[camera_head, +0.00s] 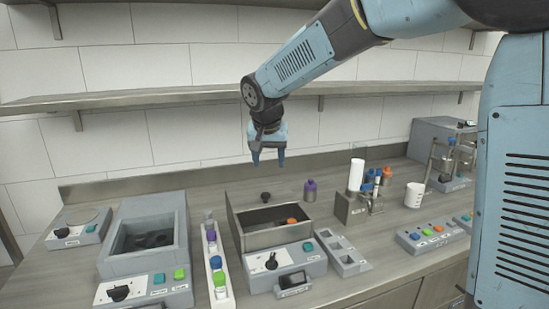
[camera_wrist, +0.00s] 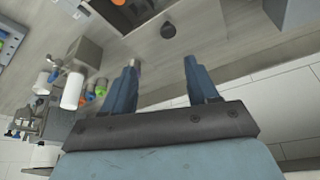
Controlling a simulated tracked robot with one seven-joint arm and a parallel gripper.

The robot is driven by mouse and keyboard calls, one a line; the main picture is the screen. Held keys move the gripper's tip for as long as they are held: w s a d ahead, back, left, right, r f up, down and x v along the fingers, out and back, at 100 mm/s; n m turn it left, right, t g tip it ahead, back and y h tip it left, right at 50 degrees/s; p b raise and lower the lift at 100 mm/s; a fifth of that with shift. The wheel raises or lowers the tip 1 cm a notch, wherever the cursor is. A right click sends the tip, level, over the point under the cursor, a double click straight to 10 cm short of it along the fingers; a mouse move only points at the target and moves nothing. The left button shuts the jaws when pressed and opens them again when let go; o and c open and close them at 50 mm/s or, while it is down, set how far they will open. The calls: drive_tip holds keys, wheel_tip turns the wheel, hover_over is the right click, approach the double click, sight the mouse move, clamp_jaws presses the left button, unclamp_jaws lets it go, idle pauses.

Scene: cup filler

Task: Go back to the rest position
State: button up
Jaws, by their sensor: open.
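My gripper (camera_head: 268,163) hangs in the air above the back of the counter, fingers pointing down. It is open, with nothing between its fingers. In the wrist view, the two blue fingers (camera_wrist: 162,82) stand apart with bare counter and wall edge between them. In the head view, a metal basin (camera_head: 280,238) lies below my gripper, and a dark knob-like piece (camera_head: 266,197) stands behind the basin's back edge. My gripper touches nothing.
A purple bottle (camera_head: 310,190), a white cylinder (camera_head: 356,175) and a white mug (camera_head: 414,195) stand to the right. A grey bath (camera_head: 150,237) and a rack of small bottles (camera_head: 216,272) are at left. A shelf (camera_head: 200,96) runs along the wall behind my arm.

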drive_tip(key=s+d+r, duration=0.2)
drive_tip(key=s+d, duration=0.1)
drive_tip(key=d, duration=0.3)
drive_tip(key=s+d+r, duration=0.2)
drive_tip(key=d, duration=0.4)
drive_tip(key=s+d+f, duration=0.1)
drive_tip(key=s+d, duration=0.7)
drive_tip(key=s, duration=0.3)
drive_tip(key=s+d+f+t, duration=0.1)
drive_tip(key=s+d, duration=0.8)
drive_tip(key=s, duration=0.1)
drive_tip(key=shift+s+f, duration=0.25)
drive_tip(key=shift+s, duration=0.1)
drive_tip(key=shift+d, duration=0.1)
drive_tip(key=shift+c, duration=0.4)
drive_tip(key=shift+c, duration=1.1)
